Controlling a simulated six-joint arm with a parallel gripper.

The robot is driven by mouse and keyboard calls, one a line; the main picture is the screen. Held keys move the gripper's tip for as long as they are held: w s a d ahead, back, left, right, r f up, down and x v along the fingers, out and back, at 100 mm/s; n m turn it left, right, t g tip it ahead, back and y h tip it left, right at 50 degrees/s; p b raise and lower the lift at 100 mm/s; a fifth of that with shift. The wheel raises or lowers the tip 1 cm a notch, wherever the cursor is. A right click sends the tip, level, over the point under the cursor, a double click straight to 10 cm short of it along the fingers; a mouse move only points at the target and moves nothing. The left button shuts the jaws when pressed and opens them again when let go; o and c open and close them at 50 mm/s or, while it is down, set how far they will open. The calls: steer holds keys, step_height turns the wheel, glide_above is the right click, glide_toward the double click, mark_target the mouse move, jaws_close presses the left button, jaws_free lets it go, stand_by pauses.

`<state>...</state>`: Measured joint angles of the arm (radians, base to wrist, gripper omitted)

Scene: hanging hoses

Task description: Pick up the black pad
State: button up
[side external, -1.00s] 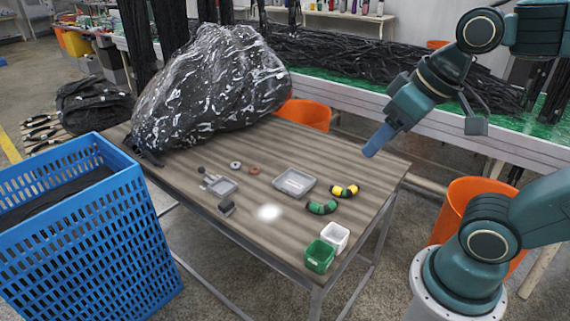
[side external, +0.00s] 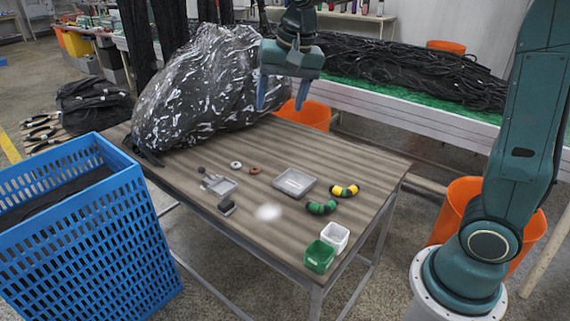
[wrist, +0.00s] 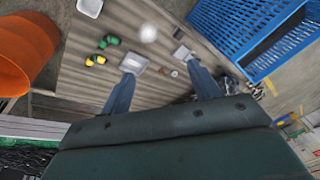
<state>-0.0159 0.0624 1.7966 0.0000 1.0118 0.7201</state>
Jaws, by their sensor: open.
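The black pad (side external: 227,206) is a small dark block on the table near its front left edge, beside a small grey tray (side external: 222,186). In the wrist view a small dark shape (wrist: 178,34) near the table edge looks like the same pad. My gripper (side external: 283,106) is high above the back of the table, in front of the large wrapped bag, pointing down. Its two blue fingers are spread apart with nothing between them. In the wrist view the fingers (wrist: 161,70) frame the table, and the pad lies beyond their tips.
A grey tray (side external: 294,182), green-black (side external: 321,208) and yellow-black (side external: 344,190) curved pieces, and two rings (side external: 236,165) lie on the table. White (side external: 335,237) and green (side external: 320,257) tubs stand at the front right. The wrapped bag (side external: 212,90) fills the back left. A blue crate (side external: 88,240) stands left.

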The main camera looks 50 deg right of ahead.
steer(key=w+f+m+g, duration=0.1)
steer(key=w+f+m, duration=0.25)
steer(key=w, duration=0.45)
steer(key=m+g, duration=0.2)
steer(key=m, duration=0.5)
glide_above(224, 203)
step_height(224, 203, down, 22)
steer(key=f, duration=0.1)
steer(key=shift+n, duration=0.25)
steer(key=shift+f, duration=4)
steer(key=shift+s+f, duration=0.1)
steer(key=shift+f, duration=2.5)
steer(key=c, duration=1.1)
